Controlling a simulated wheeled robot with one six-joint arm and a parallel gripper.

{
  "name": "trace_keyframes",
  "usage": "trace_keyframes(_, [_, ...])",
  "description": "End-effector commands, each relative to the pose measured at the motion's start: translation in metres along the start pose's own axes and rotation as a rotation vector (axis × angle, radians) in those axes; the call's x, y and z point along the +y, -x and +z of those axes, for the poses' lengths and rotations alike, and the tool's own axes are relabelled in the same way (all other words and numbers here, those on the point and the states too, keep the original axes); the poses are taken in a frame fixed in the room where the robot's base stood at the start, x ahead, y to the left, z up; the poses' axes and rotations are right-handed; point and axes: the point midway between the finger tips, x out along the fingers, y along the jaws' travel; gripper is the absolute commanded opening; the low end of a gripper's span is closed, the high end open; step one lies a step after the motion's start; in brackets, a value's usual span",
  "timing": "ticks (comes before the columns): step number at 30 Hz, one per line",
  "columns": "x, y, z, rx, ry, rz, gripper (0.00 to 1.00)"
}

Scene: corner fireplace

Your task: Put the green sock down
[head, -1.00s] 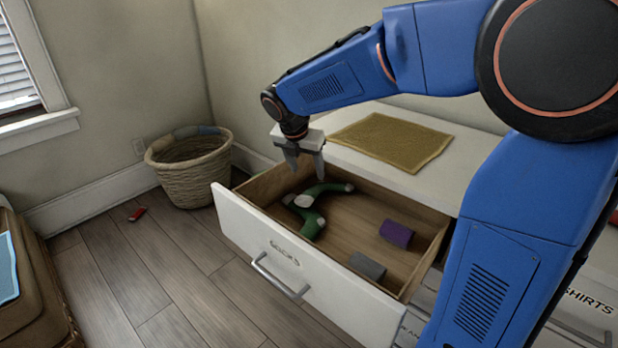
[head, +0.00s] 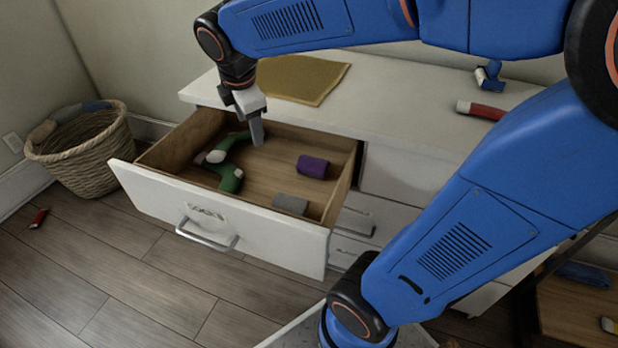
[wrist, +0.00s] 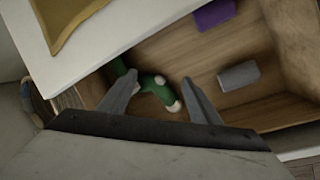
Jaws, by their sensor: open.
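Green sock pieces with pale ends lie in the open drawer; the upper green sock piece (head: 236,139) is towards the back-left and the lower green sock piece (head: 231,180) is nearer the front. I cannot tell whether they are one sock or two. In the wrist view, green fabric (wrist: 156,90) shows between the fingers and beyond the left one. My gripper (head: 252,130) is open and empty above the left part of the drawer. Its spread fingers also show in the wrist view (wrist: 160,80). The drawer (head: 255,232) has a labelled white front.
A purple roll (head: 313,166) and a grey roll (head: 290,204) lie in the drawer's right part. A mustard cloth (head: 302,78) lies on the white dresser top (head: 395,100). A wicker basket (head: 85,160) stands left. A small red item (head: 39,218) lies on the floor.

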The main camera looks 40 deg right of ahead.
Motion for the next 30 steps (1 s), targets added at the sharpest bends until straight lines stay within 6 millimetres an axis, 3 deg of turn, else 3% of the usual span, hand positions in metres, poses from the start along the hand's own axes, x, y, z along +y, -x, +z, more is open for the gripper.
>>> trace_keyframes(10, [-0.086,0.017,0.031,0.073,-0.638,0.01,0.58])
trace_keyframes(21, [-0.172,0.017,0.042,0.16,-1.291,-0.016,0.58])
trace_keyframes(30, [-0.203,0.012,0.041,0.196,-1.546,-0.037,0.58])
